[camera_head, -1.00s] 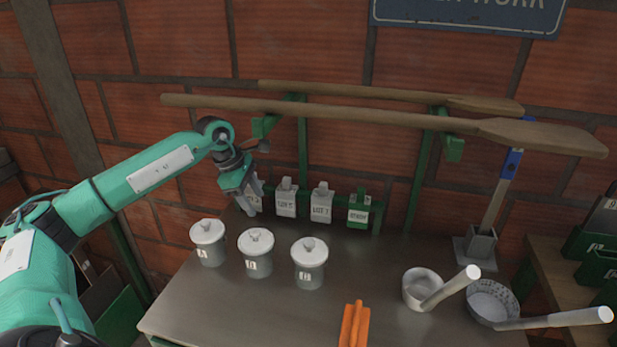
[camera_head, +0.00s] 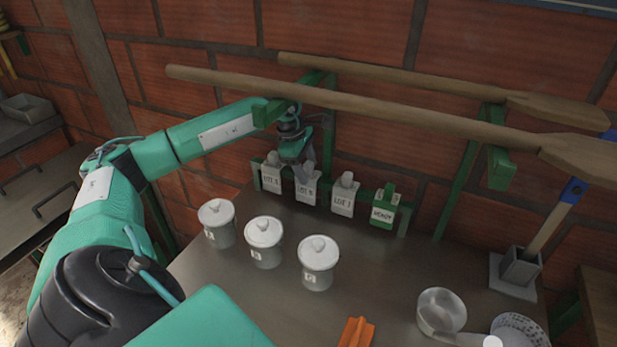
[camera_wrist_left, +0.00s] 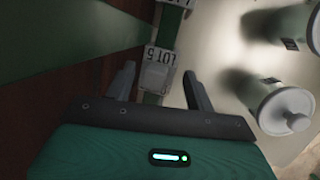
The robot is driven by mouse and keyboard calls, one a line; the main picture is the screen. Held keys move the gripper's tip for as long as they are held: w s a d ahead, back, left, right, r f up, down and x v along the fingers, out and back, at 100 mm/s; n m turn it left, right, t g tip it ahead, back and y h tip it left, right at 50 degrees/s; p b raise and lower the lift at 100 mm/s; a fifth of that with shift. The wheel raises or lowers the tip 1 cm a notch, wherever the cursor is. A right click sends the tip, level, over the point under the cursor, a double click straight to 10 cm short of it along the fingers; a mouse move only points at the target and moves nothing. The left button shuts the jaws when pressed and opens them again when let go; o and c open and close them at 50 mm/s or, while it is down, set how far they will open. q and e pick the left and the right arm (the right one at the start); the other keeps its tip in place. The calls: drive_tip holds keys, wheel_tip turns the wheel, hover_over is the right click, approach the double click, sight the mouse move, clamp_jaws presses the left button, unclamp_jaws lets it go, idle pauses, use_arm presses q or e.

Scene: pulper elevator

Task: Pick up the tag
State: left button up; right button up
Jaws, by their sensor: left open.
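Several upright tags stand in a row on a green rack at the back of the table. A left white tag (camera_head: 271,179) is at the rack's left end. Beside it is the LOT 5 tag (camera_head: 308,190), then another white LOT tag (camera_head: 343,199) and a green READY tag (camera_head: 383,211). My left gripper (camera_head: 303,168) is open, pointing down at the LOT 5 tag and hiding part of it. In the left wrist view the LOT 5 tag (camera_wrist_left: 158,56) lies between the open fingers (camera_wrist_left: 160,80); contact cannot be told. My right gripper is not in view.
Two long wooden paddles (camera_head: 360,104) rest on green brackets above the rack. Several lidded white jars (camera_head: 264,245) stand in front of the tags. Orange sticks (camera_head: 356,333), a metal cup (camera_head: 440,312) and a colander (camera_head: 519,330) are nearer. A socket (camera_head: 517,268) holds a blue-banded handle.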

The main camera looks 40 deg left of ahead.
use_arm(q)
drive_tip(key=shift+x, duration=1.5)
drive_tip(key=shift+d+r, duration=0.1)
drive_tip(key=c, duration=0.8)
